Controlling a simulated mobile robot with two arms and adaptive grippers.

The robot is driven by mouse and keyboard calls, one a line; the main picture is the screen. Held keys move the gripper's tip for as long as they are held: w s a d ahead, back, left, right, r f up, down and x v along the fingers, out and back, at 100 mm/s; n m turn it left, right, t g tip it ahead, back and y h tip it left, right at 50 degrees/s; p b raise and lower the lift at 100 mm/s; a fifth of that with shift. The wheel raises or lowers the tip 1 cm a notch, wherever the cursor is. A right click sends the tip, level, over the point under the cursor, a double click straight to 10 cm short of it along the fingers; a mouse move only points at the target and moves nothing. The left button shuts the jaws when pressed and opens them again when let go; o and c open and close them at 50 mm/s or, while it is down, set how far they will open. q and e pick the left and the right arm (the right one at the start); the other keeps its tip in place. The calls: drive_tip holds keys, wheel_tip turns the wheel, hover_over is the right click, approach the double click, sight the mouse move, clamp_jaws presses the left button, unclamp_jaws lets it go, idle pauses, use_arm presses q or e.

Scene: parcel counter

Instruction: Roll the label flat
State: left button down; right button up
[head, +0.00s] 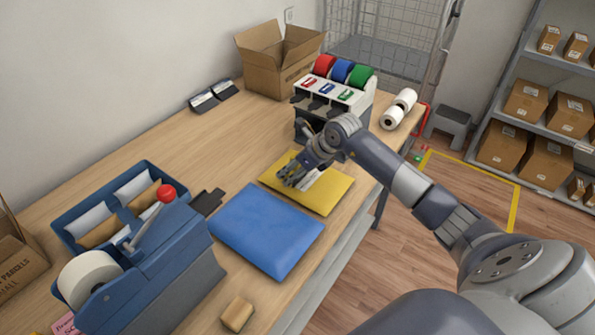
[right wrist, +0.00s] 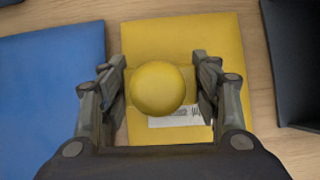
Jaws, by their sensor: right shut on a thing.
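The yellow envelope (head: 335,190) lies flat on the wooden counter; it also fills the middle of the right wrist view (right wrist: 222,48). A white label (right wrist: 172,121) with dark print is on it, partly hidden by what I hold. My right gripper (head: 290,181) is low over the envelope. In the right wrist view, its fingers (right wrist: 160,85) are shut on a round yellow knob (right wrist: 157,89), seen from above. What is under the knob is hidden, so I cannot tell if it touches the label. My left gripper is out of view.
A blue mailer (head: 265,230) lies left of the envelope. A blue dispenser (head: 165,265) with a red-knobbed lever stands further left, near a tan block (head: 237,314). A stand with red, blue and green rolls (head: 342,72) is behind. The counter's front edge is close.

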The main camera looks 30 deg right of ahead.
drive_tip(key=shift+s+f, duration=0.15)
drive_tip(key=shift+f, duration=0.2)
drive_tip(key=shift+w+a+b, duration=0.3)
drive_tip(key=shift+w+b, duration=0.25)
drive_tip(key=shift+w, duration=0.2)
drive_tip(key=shift+r, duration=0.1)
drive_tip(key=shift+r, duration=0.15)
drive_tip(key=shift+w+d+r, duration=0.1)
drive_tip(key=shift+w, duration=0.05)
drive_tip(key=shift+w+d+r+b, duration=0.1)
drive_tip(key=shift+w+d+b, duration=0.35)
drive_tip(key=shift+d, duration=0.5)
drive_tip(key=shift+w+d+r+b, duration=0.1)
drive_tip(key=shift+w+d+b, duration=0.3)
drive_tip(key=shift+d, duration=0.5)
drive_tip(key=shift+w+d+r+b, duration=0.1)
drive_tip(key=shift+w+d+b, duration=0.2)
drive_tip(key=shift+d+b, duration=0.5)
drive_tip(key=shift+d, duration=0.15)
drive_tip(key=shift+f, duration=0.45)
